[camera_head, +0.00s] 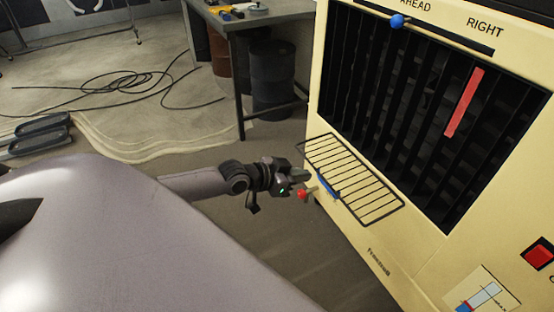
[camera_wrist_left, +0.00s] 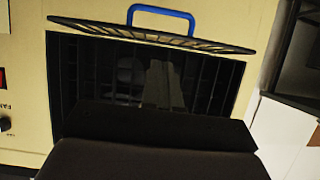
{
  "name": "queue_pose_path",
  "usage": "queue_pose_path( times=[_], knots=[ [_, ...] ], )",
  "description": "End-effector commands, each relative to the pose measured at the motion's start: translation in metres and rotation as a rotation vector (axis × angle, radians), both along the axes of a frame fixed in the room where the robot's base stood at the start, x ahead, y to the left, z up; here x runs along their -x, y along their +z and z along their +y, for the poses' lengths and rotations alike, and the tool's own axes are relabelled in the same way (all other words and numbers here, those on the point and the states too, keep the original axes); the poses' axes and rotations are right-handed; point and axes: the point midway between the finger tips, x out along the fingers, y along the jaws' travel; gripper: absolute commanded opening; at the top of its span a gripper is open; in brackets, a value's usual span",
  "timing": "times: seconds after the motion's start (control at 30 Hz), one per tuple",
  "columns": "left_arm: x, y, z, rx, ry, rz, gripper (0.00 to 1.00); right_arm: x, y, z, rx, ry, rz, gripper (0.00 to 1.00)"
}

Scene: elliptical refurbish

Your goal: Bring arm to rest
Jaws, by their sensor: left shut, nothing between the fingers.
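My left arm reaches in from the left in the head view. Its dark gripper (camera_head: 300,176) is beside the cream machine, just left of a black wire rack (camera_head: 377,213) with a blue handle (camera_head: 327,186). In the left wrist view the gripper's fingers (camera_wrist_left: 162,86) are together with nothing between them. The wire rack (camera_wrist_left: 150,35) and its blue handle (camera_wrist_left: 161,10) lie beyond the fingertips there, and the gripper looks apart from them. My right gripper is in neither view.
The cream machine (camera_head: 385,262) fills the right side, with a dark slatted grille, a red strip (camera_head: 464,102) and a blue knob (camera_head: 397,21). A small red knob (camera_head: 302,195) shows close by the gripper. A workbench (camera_head: 262,20) and dark barrel (camera_head: 272,80) stand behind. Cables (camera_head: 120,85) lie on the floor.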

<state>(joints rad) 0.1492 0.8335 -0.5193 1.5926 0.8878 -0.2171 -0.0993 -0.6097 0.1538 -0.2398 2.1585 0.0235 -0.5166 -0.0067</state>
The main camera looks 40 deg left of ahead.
Motion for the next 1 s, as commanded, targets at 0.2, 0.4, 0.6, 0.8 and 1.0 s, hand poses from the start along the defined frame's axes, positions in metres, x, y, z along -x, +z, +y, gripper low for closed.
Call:
queue_pose_path(
  times=[0.2, 0.4, 0.6, 0.8, 1.0],
  knots=[
    [0.032, 0.009, 0.013, 0.000, -0.001, 0.001, 0.00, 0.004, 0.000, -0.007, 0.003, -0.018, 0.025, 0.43],
    [0.049, 0.012, 0.021, 0.000, 0.000, -0.001, 0.00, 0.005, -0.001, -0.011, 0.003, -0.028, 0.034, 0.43],
    [0.055, 0.013, 0.023, 0.002, 0.000, -0.002, 0.00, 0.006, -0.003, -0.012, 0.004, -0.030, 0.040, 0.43],
    [0.056, 0.013, 0.022, 0.003, -0.001, -0.002, 0.00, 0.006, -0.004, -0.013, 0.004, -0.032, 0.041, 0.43],
    [0.078, -0.004, -0.019, 0.000, -0.049, 0.081, 0.00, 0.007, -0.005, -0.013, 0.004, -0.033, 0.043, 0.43]
  ],
)
